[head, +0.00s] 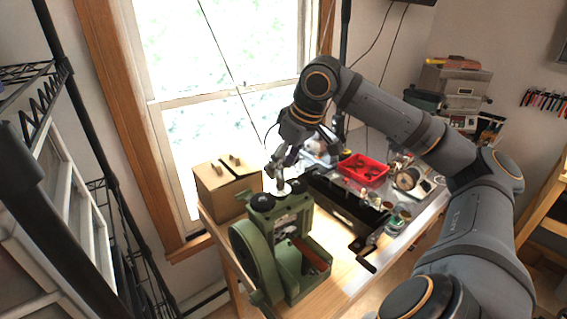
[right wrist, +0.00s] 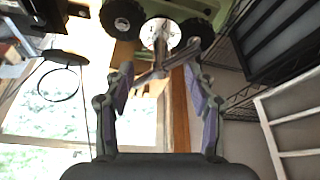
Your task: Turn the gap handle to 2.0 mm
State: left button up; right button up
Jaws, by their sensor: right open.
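The green rolling mill (head: 290,262) stands on the near left end of the workbench, with a large wheel on its left side. Its grey gap handle (right wrist: 158,72) shows in the right wrist view as a bar between my fingertips, with a pale round disc (right wrist: 157,33) and two dark knobs behind it. My right gripper (head: 277,172) is above the mill top, pointing down; in the right wrist view its two fingers (right wrist: 158,78) are open on either side of the handle. I cannot tell whether they touch it. The gap reading is not legible. My left gripper is not in view.
A cardboard box (head: 226,187) stands left of the mill by the window. A dark long machine with a crank (head: 345,212) and a red tray (head: 362,169) are to the right. A black shelf rack (head: 40,75) is at the far left.

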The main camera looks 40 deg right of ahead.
jog(key=shift+a, duration=0.1)
jog(key=c, duration=1.1)
grip_shut()
jog(key=shift+f, duration=0.15)
jog(key=o, duration=1.1)
grip_release()
jog(key=shift+r, duration=0.2)
jog(key=v, duration=1.1)
jog(key=shift+r, duration=0.4)
